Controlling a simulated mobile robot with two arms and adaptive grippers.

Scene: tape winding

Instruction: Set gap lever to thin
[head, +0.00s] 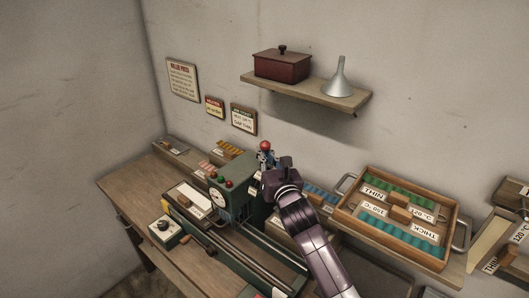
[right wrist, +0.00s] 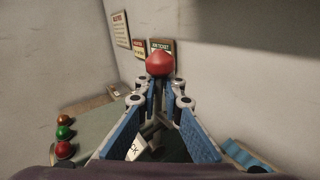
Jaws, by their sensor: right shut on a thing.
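The gap lever's red ball knob (head: 265,146) stands above the green machine (head: 235,180) in the head view. The knob also shows in the right wrist view (right wrist: 159,64), between and just beyond the fingertips. My right gripper (head: 266,159) is shut on the lever at or just below the knob; it is seen close up in the right wrist view (right wrist: 159,80). The lever's shaft is mostly hidden by the fingers. A white label (right wrist: 133,150) ending in "CK" shows partly below the fingers. My left gripper is not in view.
Red, green and orange buttons (right wrist: 64,132) sit on the machine's top beside the gripper. A wooden tray (head: 345,215) with green and teal strips stands to the right. A wall shelf (head: 310,92) holds a red box (head: 282,66) and a funnel (head: 339,82).

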